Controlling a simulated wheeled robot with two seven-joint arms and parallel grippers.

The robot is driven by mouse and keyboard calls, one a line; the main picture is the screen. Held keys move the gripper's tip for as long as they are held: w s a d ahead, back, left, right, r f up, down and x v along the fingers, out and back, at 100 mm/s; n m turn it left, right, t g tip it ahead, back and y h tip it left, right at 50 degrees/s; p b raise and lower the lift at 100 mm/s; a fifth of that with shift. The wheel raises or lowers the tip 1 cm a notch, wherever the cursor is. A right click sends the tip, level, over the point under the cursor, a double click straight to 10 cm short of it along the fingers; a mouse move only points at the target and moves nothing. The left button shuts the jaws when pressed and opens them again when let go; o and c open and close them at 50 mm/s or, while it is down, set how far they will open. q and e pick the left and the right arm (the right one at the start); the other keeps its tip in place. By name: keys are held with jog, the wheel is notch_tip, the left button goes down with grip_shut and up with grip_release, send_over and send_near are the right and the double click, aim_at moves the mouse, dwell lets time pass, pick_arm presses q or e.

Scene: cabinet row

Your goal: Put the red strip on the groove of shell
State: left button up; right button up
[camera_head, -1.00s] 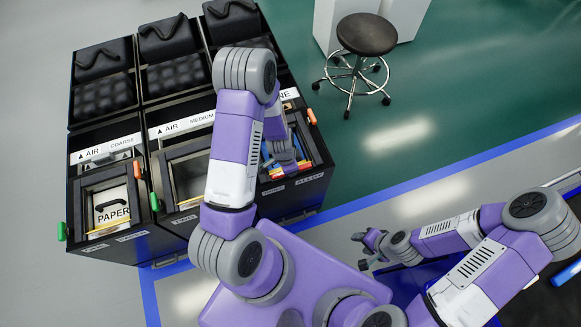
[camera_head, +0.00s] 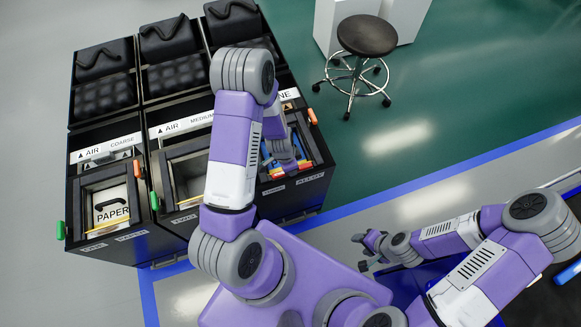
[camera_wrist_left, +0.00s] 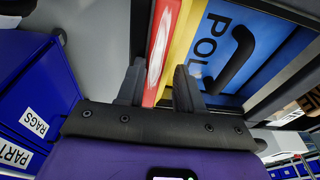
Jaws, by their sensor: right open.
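The red strip (camera_wrist_left: 165,50) shows in the left wrist view, with a white mark on it, beside a yellow strip (camera_wrist_left: 188,30). My left gripper (camera_wrist_left: 158,85) is open there, with the red strip's near end between its fingers and space at the sides. In the head view my left gripper (camera_head: 290,162) reaches down into the right-hand cabinet compartment, and the arm hides part of it. My right gripper (camera_head: 366,252) is open and empty, away from the cabinets at lower right. I cannot make out which part is the shell or its groove.
A blue panel (camera_wrist_left: 232,50) with a black handle lies beside the strips. The black cabinet row (camera_head: 105,250) has a paper compartment (camera_head: 108,212) at left. Blue bins (camera_wrist_left: 30,110) appear in the left wrist view. A stool (camera_head: 366,36) stands behind on clear green floor.

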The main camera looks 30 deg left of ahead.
pick_arm(q)
jog(key=shift+s+d+f, duration=0.45)
jog(key=shift+s+f, duration=0.05)
jog(key=shift+f, duration=0.1)
jog(key=shift+r, duration=0.25)
jog(key=r+p, duration=0.1)
jog(key=r, duration=0.1)
jog(key=a+r+p, duration=0.1)
jog(key=r, duration=0.2)
jog(key=r+p, duration=0.1)
jog(key=r, duration=0.2)
jog(key=shift+s+a+r+p, duration=0.1)
jog(key=shift+a+p, duration=0.15)
jog(key=shift+p, duration=0.1)
